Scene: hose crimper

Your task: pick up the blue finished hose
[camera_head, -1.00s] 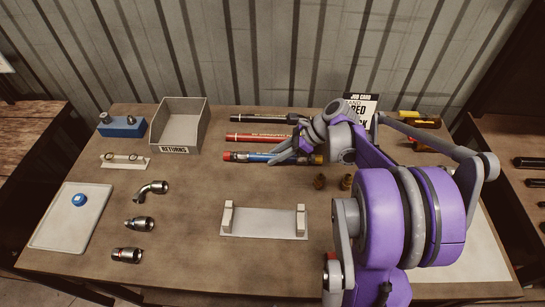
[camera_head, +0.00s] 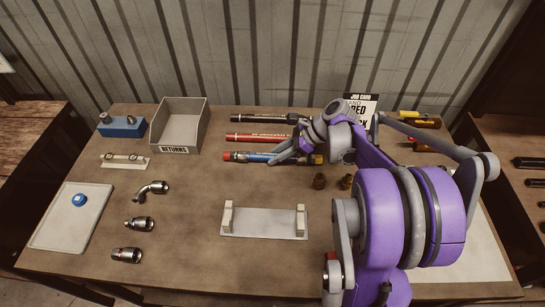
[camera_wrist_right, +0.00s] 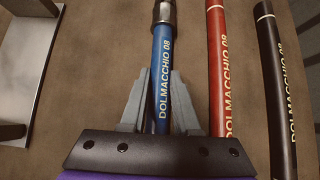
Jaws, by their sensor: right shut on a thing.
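The blue finished hose (camera_head: 256,157) lies at the back middle of the table, the nearest of three hoses in a row, with a red end at its left and a brass-coloured end at its right. It also shows in the right wrist view (camera_wrist_right: 161,45), with a metal fitting at the top. My right gripper (camera_head: 273,160) reaches it from the right and is shut on its body. In the right wrist view the two grey fingers (camera_wrist_right: 158,85) stand on either side of the hose. The hose looks still on or close to the table. My left gripper is not in view.
A red hose (camera_head: 258,138) and a black hose (camera_head: 270,118) lie behind the blue one. A white cradle (camera_head: 262,225) stands in front. The grey returns bin (camera_head: 204,128) is at the left. Brass fittings (camera_head: 319,181) stand near my right arm.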

